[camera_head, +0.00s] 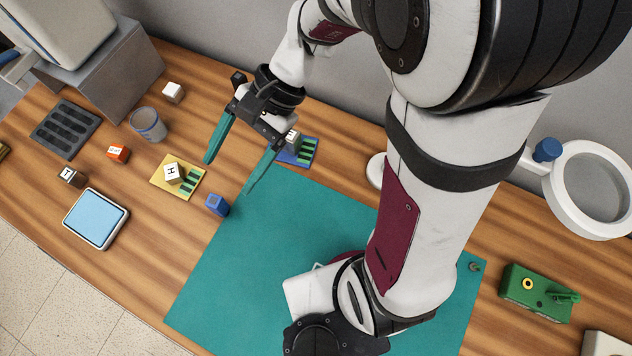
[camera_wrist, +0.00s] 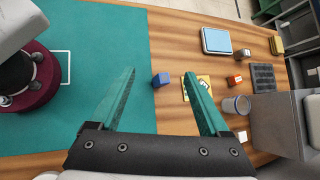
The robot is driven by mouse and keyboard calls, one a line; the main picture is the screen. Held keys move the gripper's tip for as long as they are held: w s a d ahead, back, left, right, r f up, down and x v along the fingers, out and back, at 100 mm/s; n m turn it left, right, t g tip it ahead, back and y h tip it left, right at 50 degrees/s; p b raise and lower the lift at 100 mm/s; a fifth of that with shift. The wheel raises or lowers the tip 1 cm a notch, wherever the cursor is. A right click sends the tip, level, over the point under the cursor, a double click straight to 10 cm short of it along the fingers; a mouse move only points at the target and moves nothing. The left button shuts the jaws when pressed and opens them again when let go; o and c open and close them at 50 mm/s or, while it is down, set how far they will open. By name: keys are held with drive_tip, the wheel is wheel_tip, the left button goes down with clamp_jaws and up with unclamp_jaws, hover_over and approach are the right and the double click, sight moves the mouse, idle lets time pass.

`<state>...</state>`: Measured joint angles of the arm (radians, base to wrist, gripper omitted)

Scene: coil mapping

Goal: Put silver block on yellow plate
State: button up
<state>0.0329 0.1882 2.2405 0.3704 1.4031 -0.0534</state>
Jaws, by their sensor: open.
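My gripper (camera_head: 227,176) is open and empty, its two green fingers spread above the table near the yellow plate. In the wrist view my gripper (camera_wrist: 160,75) has the blue block between its finger lines, farther off. The yellow plate (camera_head: 188,163) lies on the wood left of the fingers, with a pale block (camera_head: 172,173) marked H on it. A silver-grey block (camera_head: 292,138) sits on the blue plate (camera_head: 309,148), partly hidden by my gripper. Another pale block (camera_head: 173,92) stands at the back. I cannot tell by colour which pale block is the silver one.
A blue block (camera_head: 217,205) stands by the green mat (camera_head: 300,240). The mat's left part is clear.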

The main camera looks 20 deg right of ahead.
drive_tip(key=s+d+r+n+t+h, duration=0.2)
drive_tip(key=s+d+n+h, duration=0.2)
drive_tip(key=s+d, duration=0.6)
drive_tip(key=shift+s+d+r+t+h, duration=0.15)
drive_tip(key=shift+s+t+h, duration=0.3)
drive_tip(key=shift+h, duration=0.75)
